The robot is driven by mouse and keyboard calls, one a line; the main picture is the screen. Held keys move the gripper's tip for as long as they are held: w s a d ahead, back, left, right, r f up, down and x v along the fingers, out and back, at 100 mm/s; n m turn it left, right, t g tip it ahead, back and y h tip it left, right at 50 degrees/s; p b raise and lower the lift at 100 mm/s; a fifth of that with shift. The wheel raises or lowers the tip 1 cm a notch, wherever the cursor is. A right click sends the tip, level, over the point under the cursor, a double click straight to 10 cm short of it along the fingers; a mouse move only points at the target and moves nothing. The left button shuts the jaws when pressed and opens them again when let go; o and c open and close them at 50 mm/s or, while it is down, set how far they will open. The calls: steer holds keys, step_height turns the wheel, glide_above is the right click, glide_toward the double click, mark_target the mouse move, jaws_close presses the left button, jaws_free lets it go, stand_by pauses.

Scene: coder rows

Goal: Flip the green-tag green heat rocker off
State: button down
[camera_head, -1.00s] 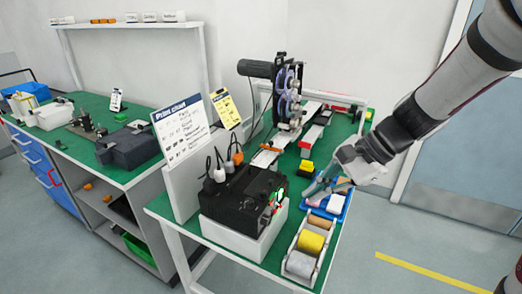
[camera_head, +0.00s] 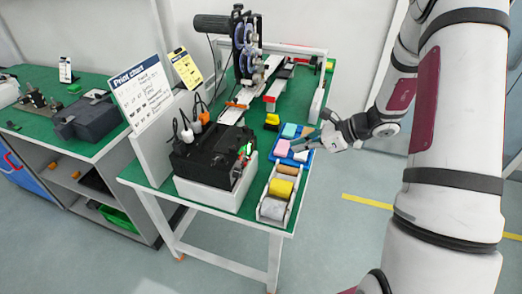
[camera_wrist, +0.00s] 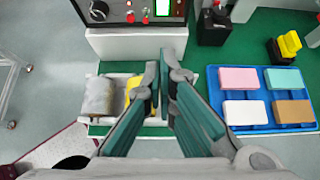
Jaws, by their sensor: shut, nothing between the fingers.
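The black coder unit (camera_head: 213,153) sits on a white block near the front of the green-topped bench. Its front panel has a lit green part (camera_head: 248,150), which also shows at the top edge of the wrist view (camera_wrist: 162,8). A red knob or button (camera_wrist: 130,16) is left of it there. I cannot tell the rocker's position or read any tag. My gripper (camera_head: 303,140) is over the blue tray area, right of the unit and apart from it. In the wrist view my gripper (camera_wrist: 167,62) is shut and empty, its fingertips below the panel.
A blue tray (camera_wrist: 265,98) holds pink, teal, white and brown blocks. A roll holder with a yellow roll (camera_head: 281,190) stands at the bench's front right. Yellow-topped black block (camera_wrist: 286,47), cable plugs (camera_head: 187,136) and a print chart (camera_head: 142,93) are nearby.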

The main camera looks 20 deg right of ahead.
mark_target(249, 149)
steer(key=p+x, duration=0.1)
steer(key=x, duration=0.9)
steer(key=shift+a, duration=0.1)
steer(key=shift+w+a+r+p, duration=0.2)
steer(key=shift+w+a, duration=0.4)
steer(key=shift+a, duration=0.2)
steer(key=shift+w+a+r+p, duration=0.1)
steer(key=shift+w+a+p, duration=0.1)
steer(key=shift+w+a, duration=0.45)
steer(key=shift+s+a, duration=0.1)
steer(key=shift+w+a+r+g+h, duration=0.2)
steer(key=shift+a+g+h, duration=0.1)
steer(key=shift+h, duration=0.1)
steer(key=shift+r, duration=0.2)
steer(key=shift+r, duration=0.6)
